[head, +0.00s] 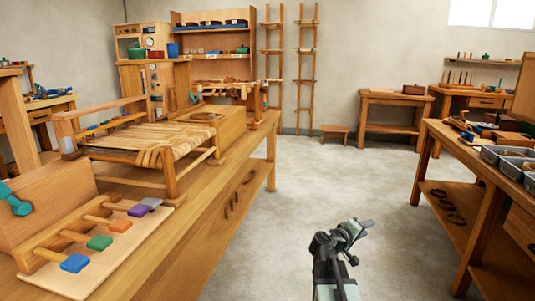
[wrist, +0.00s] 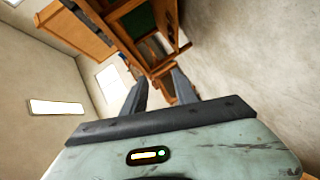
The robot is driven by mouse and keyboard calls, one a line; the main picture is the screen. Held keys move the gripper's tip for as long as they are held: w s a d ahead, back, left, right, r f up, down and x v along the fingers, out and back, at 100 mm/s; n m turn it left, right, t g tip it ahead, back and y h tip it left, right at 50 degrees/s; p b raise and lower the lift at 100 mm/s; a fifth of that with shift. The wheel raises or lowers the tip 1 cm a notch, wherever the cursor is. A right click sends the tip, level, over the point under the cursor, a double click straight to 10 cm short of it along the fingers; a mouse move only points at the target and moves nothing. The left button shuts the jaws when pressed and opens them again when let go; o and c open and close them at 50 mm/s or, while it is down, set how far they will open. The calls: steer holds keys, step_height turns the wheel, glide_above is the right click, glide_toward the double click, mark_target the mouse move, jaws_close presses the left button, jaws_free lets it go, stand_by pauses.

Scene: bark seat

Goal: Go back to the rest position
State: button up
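My gripper (head: 352,233) shows low in the head view, right of centre, raised in front of the open concrete floor (head: 310,185). In the wrist view my gripper (wrist: 160,82) has its two dark fingers apart. I see nothing held between them. Behind the fingers, tilted wooden furniture (wrist: 150,35) shows in the background. My gripper appears apart from the benches on both sides.
A long workbench (head: 205,195) at left bears a woven bark seat frame (head: 160,140) and a board of coloured-handled tools (head: 100,242). Another bench (head: 490,195) with metal trays (head: 505,155) stands at right. The floor between them is clear. Wooden ladders (head: 306,75) lean on the back wall.

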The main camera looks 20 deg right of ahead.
steer(key=a+f+m+g+y+p, duration=0.1)
steer(key=a+f+y, duration=0.25)
steer(key=a, duration=0.75)
steer(key=a+f+y+p, duration=0.25)
steer(key=a+f, duration=0.25)
steer(key=a, duration=0.5)
steer(key=s+a+f+g+y, duration=0.35)
steer(key=s+a, duration=0.25)
steer(key=a, duration=0.3)
steer(key=s+a+f+g+y, duration=0.2)
steer(key=s+a+f+y, duration=0.1)
steer(key=s+a+y, duration=0.4)
step_height(320, 180, up, 38)
steer(key=w+a+h+p, duration=0.1)
steer(key=h+p, duration=0.1)
steer(key=p, duration=3.5)
steer(key=shift+w+r, duration=0.15)
steer(key=shift+w, duration=0.2)
steer(key=shift+a+t, duration=0.1)
steer(key=shift+t, duration=0.15)
